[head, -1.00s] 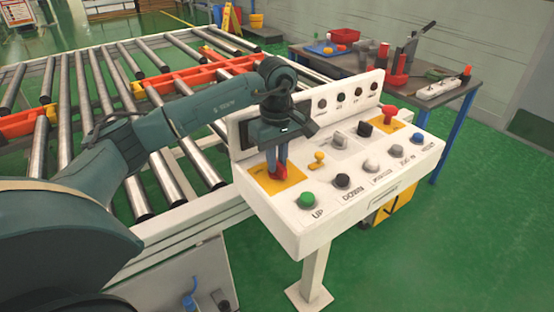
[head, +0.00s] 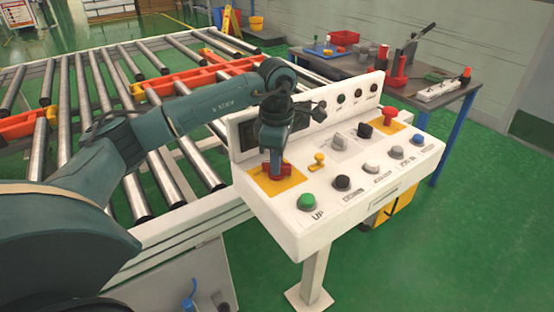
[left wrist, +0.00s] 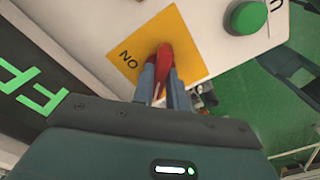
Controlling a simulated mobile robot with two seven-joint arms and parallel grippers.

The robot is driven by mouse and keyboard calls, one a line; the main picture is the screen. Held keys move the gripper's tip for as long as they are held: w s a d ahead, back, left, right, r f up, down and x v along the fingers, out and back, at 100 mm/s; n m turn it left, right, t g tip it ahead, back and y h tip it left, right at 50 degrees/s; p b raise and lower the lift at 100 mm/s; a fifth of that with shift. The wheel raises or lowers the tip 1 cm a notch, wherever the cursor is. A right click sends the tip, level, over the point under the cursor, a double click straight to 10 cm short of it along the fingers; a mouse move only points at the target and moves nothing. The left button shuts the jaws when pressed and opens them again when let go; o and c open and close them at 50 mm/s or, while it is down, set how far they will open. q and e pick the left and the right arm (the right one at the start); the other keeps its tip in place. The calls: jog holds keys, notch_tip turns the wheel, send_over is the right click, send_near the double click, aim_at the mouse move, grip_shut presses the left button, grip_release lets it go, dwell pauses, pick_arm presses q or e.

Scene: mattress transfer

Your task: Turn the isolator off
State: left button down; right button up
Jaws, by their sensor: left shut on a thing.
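The isolator is a red rotary handle (head: 285,170) on a yellow square plate (head: 292,184) at the left end of the white control panel (head: 300,218). My left gripper (head: 276,168) reaches down over it, and its wrist hides part of the plate. In the left wrist view, my left gripper's blue fingers (left wrist: 160,86) are shut on the red handle (left wrist: 164,62). The word "ON" shows on the yellow plate (left wrist: 186,32) beside the handle. My right gripper is in neither view.
A green UP button (head: 307,201), a black DOWN button (head: 342,181) and a small yellow lever (head: 318,160) are close to the isolator. A second red knob (head: 388,114) stands at the panel's far right. A roller conveyor (head: 165,180) lies behind and left.

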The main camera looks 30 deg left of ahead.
pick_arm(q)
jog(key=shift+n, duration=0.3)
jog(key=c, duration=1.4)
grip_release()
notch_tip(320, 180, up, 13)
jog(key=shift+r, duration=0.1)
jog(key=shift+s, duration=0.1)
